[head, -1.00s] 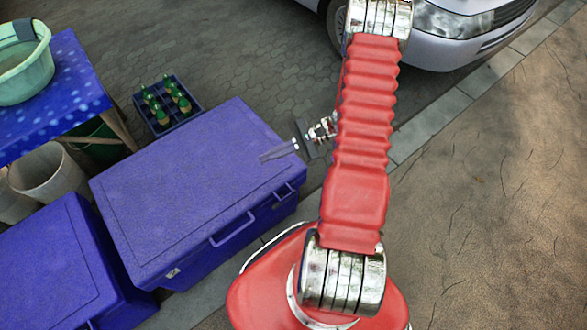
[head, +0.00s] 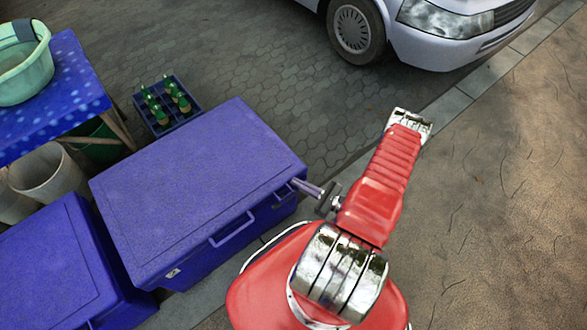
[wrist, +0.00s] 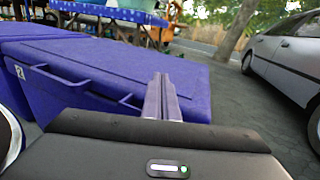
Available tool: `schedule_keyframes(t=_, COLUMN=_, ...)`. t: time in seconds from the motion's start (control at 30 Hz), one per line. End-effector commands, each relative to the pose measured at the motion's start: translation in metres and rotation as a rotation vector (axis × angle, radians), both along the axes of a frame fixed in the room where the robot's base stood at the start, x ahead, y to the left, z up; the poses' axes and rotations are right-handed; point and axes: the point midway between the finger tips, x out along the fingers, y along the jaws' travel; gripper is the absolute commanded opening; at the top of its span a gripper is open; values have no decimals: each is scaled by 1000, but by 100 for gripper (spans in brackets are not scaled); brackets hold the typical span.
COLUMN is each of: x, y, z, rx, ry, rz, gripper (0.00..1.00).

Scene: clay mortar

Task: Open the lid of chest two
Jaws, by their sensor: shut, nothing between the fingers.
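A large blue chest (head: 190,180) stands left of my arm with its lid down; it also shows in the wrist view (wrist: 120,65). A second blue chest (head: 50,270) stands at the lower left, lid also down. My gripper (head: 297,183) is shut and empty, at the right end of the larger chest's front side, close to a small handle (head: 285,195) just under the lid edge. In the wrist view my gripper (wrist: 160,80) appears in front of that chest; whether the fingertips touch it I cannot tell.
A crate of green bottles (head: 167,103) stands behind the chest. A spotted blue table (head: 60,95) holds a green basin (head: 25,70), with white buckets (head: 48,172) beneath. A silver car (head: 440,35) is parked at the back. The ground on the right (head: 500,210) is clear.

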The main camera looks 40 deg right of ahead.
Motion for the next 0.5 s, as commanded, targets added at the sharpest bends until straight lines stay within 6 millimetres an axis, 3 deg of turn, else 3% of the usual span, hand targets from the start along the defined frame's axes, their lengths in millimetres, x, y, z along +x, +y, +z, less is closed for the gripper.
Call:
schedule_keyframes(t=0.1, x=-13, y=-10, z=-26, rx=30, ry=-9, rz=-138, gripper=0)
schedule_keyframes(t=0.23, x=-25, y=-20, z=-47, rx=41, ry=-15, rz=-262, gripper=0)
schedule_keyframes(t=0.5, x=-34, y=-27, z=-60, rx=43, ry=-19, rz=-345, gripper=0)
